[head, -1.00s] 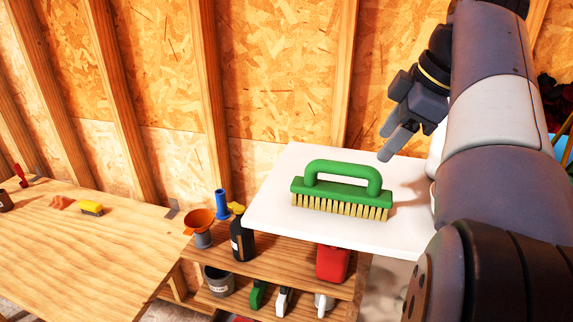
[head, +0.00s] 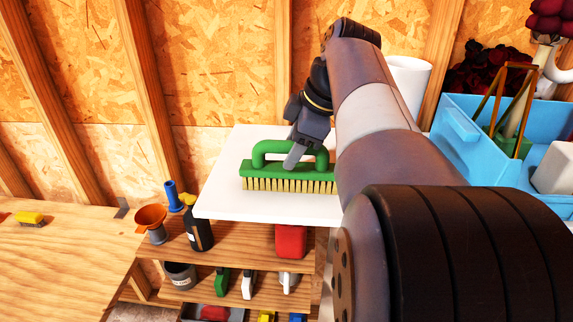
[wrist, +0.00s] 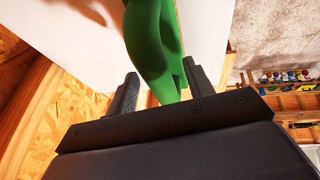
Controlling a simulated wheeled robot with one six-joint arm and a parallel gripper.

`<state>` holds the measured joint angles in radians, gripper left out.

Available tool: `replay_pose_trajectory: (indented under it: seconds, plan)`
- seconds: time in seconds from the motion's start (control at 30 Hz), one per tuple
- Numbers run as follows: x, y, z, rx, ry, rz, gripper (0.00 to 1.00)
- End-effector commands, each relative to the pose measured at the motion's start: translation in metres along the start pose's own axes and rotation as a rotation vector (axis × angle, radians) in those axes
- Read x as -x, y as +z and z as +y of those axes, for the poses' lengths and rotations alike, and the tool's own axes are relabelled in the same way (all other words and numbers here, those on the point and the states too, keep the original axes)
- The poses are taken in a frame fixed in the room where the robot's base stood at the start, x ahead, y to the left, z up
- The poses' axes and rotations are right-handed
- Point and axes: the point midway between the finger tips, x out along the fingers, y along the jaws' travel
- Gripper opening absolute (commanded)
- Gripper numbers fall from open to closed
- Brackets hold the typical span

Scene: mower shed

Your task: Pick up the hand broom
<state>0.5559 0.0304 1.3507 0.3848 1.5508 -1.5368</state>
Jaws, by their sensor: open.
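The hand broom (head: 262,173) has a green body with an arched green handle and pale yellow bristles. It sits upright, bristles down, on the white top (head: 225,190) of a shelf unit. My gripper (head: 291,165) is at the broom's handle, in front of part of it in the head view. In the wrist view the green handle (wrist: 150,50) reaches down between the two open fingers of my gripper (wrist: 160,92). A finger stands on each side of it, and I cannot tell whether either touches. My arm hides the broom's right end in the head view.
A blue crate (head: 465,175) with a white item inside stands at the right. Below the white top, shelves hold an orange funnel (head: 151,217), a dark bottle (head: 198,232) and a red container (head: 291,241). A wooden bench (head: 60,260) with a yellow brush (head: 30,217) is at the left.

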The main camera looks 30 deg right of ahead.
Motion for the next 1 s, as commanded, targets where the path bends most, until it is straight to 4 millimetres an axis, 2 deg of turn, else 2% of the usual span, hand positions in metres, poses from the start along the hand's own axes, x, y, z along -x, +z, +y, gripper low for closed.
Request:
replay_pose_trajectory:
  seconds: [0.1, 0.3, 0.9, 1.0]
  plan:
    - [-0.0062, 0.0, -0.0001, 0.001, 0.0, 0.0, 0.5]
    - [-0.0064, 0.0002, 0.0001, 0.001, 0.001, 0.0, 0.49]
    - [-0.006, 0.0002, 0.0001, 0.001, 0.001, 0.0, 0.0]
    - [-0.0059, 0.0002, 0.0001, 0.001, 0.001, 0.0, 0.0]
